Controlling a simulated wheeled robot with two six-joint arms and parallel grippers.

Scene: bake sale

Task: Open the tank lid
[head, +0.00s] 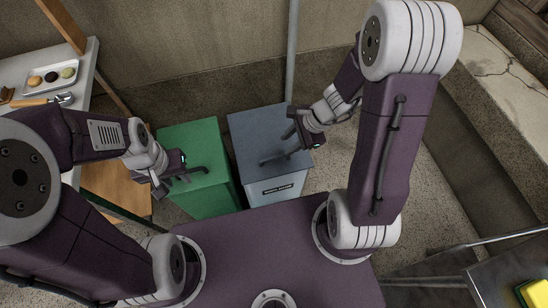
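Two lidded bins stand side by side on the floor in front of me. One is a green bin (208,143); the other is a blue-grey tank (258,127) with a dark label on its front. Both lids lie flat and look shut. A dark bar-shaped handle (272,160) shows near the front of the grey lid, and a similar one on the green lid (199,170). My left gripper (176,180) is over the front left of the green bin, fingers apart and empty. My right gripper (289,125) is over the right side of the grey lid, fingers apart and empty. Contact is unclear.
A table (87,62) at the left holds a white tray (51,77) of round pastries and a tool. A wall and a grey pole (292,50) are behind the bins. A stone ledge (495,85) is at the right. A dark surface (505,275) with a yellow item is at lower right.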

